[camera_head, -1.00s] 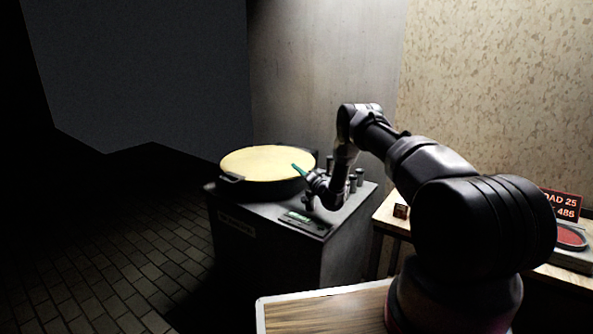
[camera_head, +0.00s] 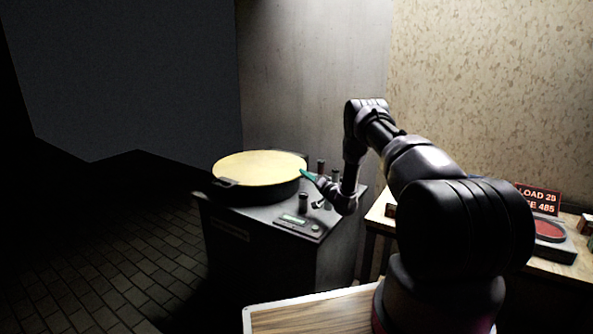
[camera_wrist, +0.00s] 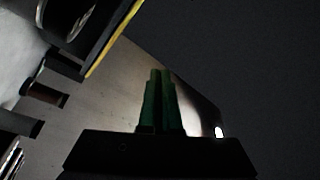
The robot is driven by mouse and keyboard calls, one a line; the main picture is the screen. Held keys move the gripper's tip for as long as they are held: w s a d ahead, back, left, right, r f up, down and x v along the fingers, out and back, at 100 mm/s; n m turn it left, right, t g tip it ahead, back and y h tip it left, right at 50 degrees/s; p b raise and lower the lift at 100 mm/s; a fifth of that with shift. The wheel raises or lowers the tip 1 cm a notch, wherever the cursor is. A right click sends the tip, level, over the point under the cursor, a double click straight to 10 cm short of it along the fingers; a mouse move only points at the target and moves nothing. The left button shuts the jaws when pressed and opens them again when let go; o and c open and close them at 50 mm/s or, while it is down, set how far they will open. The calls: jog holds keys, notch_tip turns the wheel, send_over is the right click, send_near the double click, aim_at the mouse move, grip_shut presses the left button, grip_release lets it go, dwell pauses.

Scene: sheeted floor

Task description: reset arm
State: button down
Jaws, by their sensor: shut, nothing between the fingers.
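My gripper (camera_head: 307,174) has teal-green fingers. In the head view it is at the right edge of a round dark pan-like vessel with a pale yellow top (camera_head: 258,166). I cannot tell whether it touches the rim. In the wrist view the green fingers (camera_wrist: 160,95) are together with nothing between them. The vessel sits on a dark grey cabinet (camera_head: 225,232) with a small display panel (camera_head: 297,220). My arm is bent, reaching from the right foreground toward the cabinet.
Several dark cylinders, one of them (camera_head: 303,201), stand on the cabinet near my gripper. A wooden table at right holds a red-lettered sign (camera_head: 538,199) and a red dish (camera_head: 549,230). A wooden surface (camera_head: 300,317) is in the foreground. Brick floor (camera_head: 130,262) is clear at left.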

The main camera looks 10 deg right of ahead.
jog(key=s+a+r+n+g+y, duration=0.2)
jog(key=a+r+g, duration=0.15)
jog(key=r, duration=0.45)
jog(key=s+a+r+n+g+y, duration=0.1)
jog(key=s+a+r+g+y, duration=0.25)
jog(key=r, duration=0.55)
jog(key=s+a+r+n+g+h, duration=0.1)
jog(key=s+a+r+g, duration=0.25)
jog(key=s+r, duration=0.35)
jog(key=s+a+r+n+g+h, duration=0.1)
jog(key=s+a+r+g, duration=0.25)
jog(key=s+r, duration=0.4)
jog(key=s+d+r+m+h, duration=0.1)
jog(key=s+r+h, duration=0.15)
jog(key=s, duration=0.55)
jog(key=s+r+h, duration=0.2)
jog(key=s+r, duration=0.2)
jog(key=s, duration=0.4)
jog(key=s+d+m+t+h, duration=0.1)
jog(key=s+d+h, duration=0.2)
jog(key=s, duration=0.6)
jog(key=s+d+r+m+t+h, duration=0.1)
jog(key=s+d+h, duration=0.3)
jog(key=s, duration=0.5)
jog(key=shift+d+r+m+t, duration=0.2)
jog(key=shift+d+m+t, duration=0.6)
jog(key=shift+d, duration=0.4)
